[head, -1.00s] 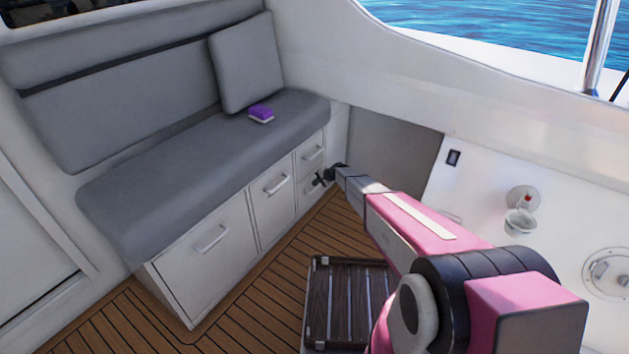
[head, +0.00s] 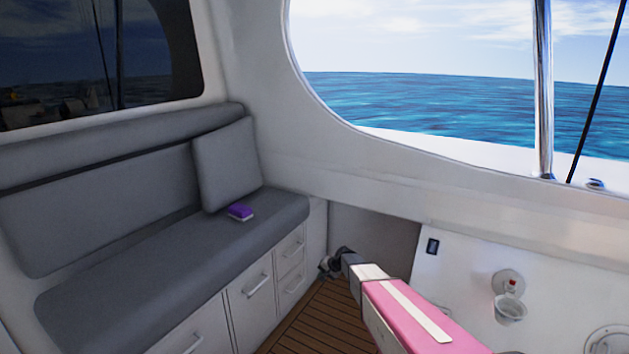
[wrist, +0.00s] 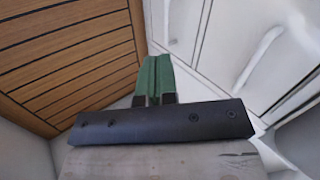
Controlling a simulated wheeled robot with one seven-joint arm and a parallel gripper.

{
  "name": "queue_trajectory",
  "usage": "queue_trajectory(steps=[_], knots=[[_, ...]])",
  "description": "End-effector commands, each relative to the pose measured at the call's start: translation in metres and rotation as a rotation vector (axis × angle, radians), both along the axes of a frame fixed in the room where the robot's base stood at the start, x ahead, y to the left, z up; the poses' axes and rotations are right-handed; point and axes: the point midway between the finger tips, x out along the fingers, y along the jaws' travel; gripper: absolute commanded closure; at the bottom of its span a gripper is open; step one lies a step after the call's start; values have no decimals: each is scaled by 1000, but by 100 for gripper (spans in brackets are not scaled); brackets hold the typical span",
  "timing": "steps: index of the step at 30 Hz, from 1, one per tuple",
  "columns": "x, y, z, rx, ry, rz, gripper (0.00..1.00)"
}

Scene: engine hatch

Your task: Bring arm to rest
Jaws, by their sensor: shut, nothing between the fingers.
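My gripper (head: 328,266) is at the end of my outstretched pink and white arm (head: 405,312). It hangs in front of the grey recess in the back wall, just right of the bench drawers in the picture. In the wrist view its green fingers (wrist: 155,76) are together with nothing between them. The fingers point toward the corner where the wooden floor meets white cabinet fronts. I cannot tell the exact gap to the drawers.
A grey cushioned bench (head: 140,270) with white drawers (head: 252,297) stands at left. A purple and white sponge (head: 240,212) lies on it by a pillow (head: 226,165). Some wooden floor (head: 318,318) shows clear.

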Motion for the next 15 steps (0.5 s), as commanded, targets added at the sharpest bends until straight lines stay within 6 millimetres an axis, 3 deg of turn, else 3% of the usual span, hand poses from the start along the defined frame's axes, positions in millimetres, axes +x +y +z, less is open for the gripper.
queue_trajectory(steps=[1, 3, 12, 15], knots=[[-42, -13, 26, -45, 4, 35, 100], [-79, -31, 47, -115, 16, 82, 100], [-236, -106, 132, -419, 94, 249, 100], [-279, -128, 155, -509, 124, 285, 100]])
